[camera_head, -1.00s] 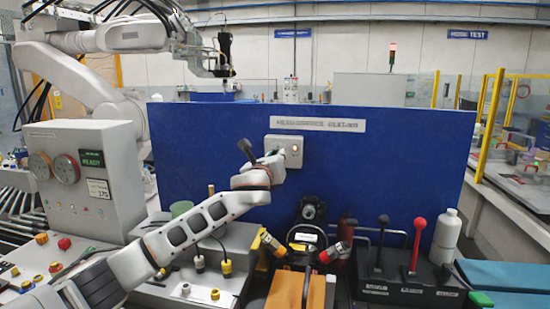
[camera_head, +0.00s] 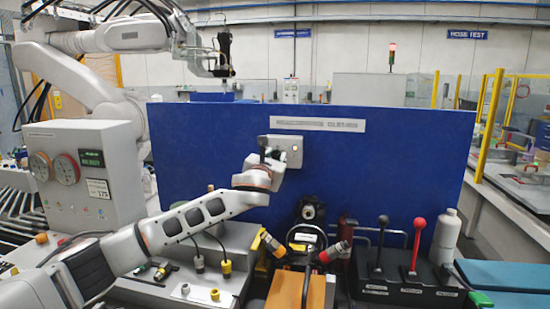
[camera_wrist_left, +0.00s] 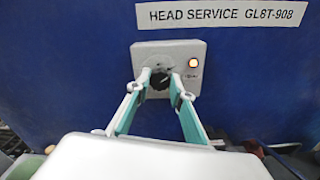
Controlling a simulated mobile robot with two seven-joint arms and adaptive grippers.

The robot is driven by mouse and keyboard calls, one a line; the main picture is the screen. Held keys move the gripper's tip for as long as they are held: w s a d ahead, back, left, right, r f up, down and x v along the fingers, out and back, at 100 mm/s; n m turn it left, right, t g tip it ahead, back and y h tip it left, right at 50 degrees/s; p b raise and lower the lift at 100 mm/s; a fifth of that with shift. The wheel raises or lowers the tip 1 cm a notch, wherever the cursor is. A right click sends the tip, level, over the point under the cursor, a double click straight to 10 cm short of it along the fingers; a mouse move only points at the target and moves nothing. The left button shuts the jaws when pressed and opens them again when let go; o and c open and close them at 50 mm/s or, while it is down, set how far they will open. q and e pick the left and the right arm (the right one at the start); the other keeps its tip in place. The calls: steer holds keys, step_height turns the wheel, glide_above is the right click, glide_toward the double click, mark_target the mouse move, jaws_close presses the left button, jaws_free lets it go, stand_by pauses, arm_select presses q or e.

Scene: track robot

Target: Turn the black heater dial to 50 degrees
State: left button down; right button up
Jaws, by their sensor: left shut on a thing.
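The black heater dial (camera_wrist_left: 160,80) sits on a pale control box (camera_wrist_left: 187,48) fixed to a blue panel. My left gripper (camera_wrist_left: 160,76) is shut on the dial, one finger on each side. In the head view, my left arm reaches in from the left, and the gripper (camera_head: 272,157) is at the front of the pale box (camera_head: 291,143). My gripper and wrist hide most of the dial there. A lit lamp (camera_wrist_left: 193,62) glows on the box right of the dial. The scale around the dial is too small to read. My right gripper is out of view.
A grey cabinet with red gauges (camera_head: 66,169) stands at the left. Below the blue panel (camera_head: 390,140) are cable connectors, an orange block (camera_head: 290,290), black and red levers (camera_head: 417,245) and a white bottle (camera_head: 445,237). The air before the panel's right half is clear.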

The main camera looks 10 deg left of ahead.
arm_select(q)
steer(key=shift+f, duration=0.1)
steer(key=c, duration=1.8)
jaws_free()
steer(key=shift+o, duration=0.2)
steer(key=s, duration=1.2)
